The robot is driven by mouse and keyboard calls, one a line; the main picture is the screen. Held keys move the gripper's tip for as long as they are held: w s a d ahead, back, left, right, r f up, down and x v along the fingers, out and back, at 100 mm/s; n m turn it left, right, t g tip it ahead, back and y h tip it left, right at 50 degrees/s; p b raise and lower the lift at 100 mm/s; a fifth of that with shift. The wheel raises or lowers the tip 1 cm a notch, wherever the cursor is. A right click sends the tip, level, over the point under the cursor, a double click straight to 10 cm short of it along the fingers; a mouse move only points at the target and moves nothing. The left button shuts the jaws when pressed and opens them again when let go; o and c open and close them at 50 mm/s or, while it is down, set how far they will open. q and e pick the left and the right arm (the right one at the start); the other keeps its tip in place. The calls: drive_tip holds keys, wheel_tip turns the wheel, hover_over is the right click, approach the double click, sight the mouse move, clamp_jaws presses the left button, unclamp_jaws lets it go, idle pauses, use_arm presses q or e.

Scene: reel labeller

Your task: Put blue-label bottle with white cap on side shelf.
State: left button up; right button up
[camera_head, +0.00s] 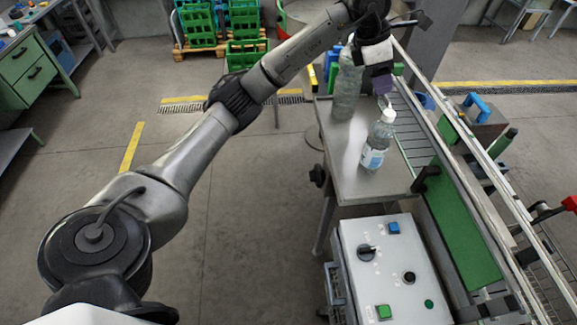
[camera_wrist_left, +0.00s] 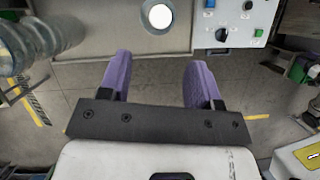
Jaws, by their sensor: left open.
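The clear bottle with a blue-and-white label (camera_head: 374,158) and white cap (camera_head: 389,115) stands upright on a grey metal side plate (camera_head: 350,188) beside the conveyor. In the left wrist view a round white disc, which looks like the cap from above (camera_wrist_left: 158,17), shows near the top edge, beyond the fingertips. My left gripper (camera_head: 384,96) is just above and behind the cap in the head view. In the left wrist view its two purple fingers (camera_wrist_left: 158,68) are apart with nothing between them. My right gripper is out of view.
A taller clear bottle (camera_head: 346,90) stands behind on the same plate; it also shows at left in the wrist view (camera_wrist_left: 38,40). A control box (camera_head: 385,262) with knob and buttons is in front. The conveyor (camera_head: 415,135) with rails runs along the right.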

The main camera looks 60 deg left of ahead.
use_arm(q)
drive_tip(key=s+d+f+n+t+h, duration=0.1)
drive_tip(key=d+f+n+t+h, duration=0.1)
drive_tip(key=d+h, duration=0.5)
drive_tip(key=s+d+f+n+t+h, duration=0.15)
drive_tip(key=d+h, duration=0.25)
drive_tip(key=d, duration=0.6)
drive_tip(key=s+d+f+n+t+h, duration=0.1)
drive_tip(key=d+f+n+t+h, duration=0.15)
drive_tip(key=d+h, duration=0.45)
drive_tip(key=s+a+f+n+t+y, duration=0.3)
drive_tip(key=s+a+f+n+y, duration=0.15)
drive_tip(key=f+n+y, duration=0.85)
drive_tip(key=s+a+f+n+t+y, duration=0.3)
drive_tip(key=s+f+n+y, duration=0.45)
drive_tip(key=n, duration=0.95)
drive_tip(key=s+d+f+n+g, duration=0.1)
drive_tip(key=s+f+n+g, duration=0.1)
drive_tip(key=s+f+g, duration=0.4)
drive_tip(key=s+d+f+n+g, duration=0.1)
drive_tip(key=s+f+g, duration=0.5)
drive_tip(key=s, duration=0.9)
drive_tip(key=shift+d+n, duration=0.35)
drive_tip(key=shift+n, duration=0.35)
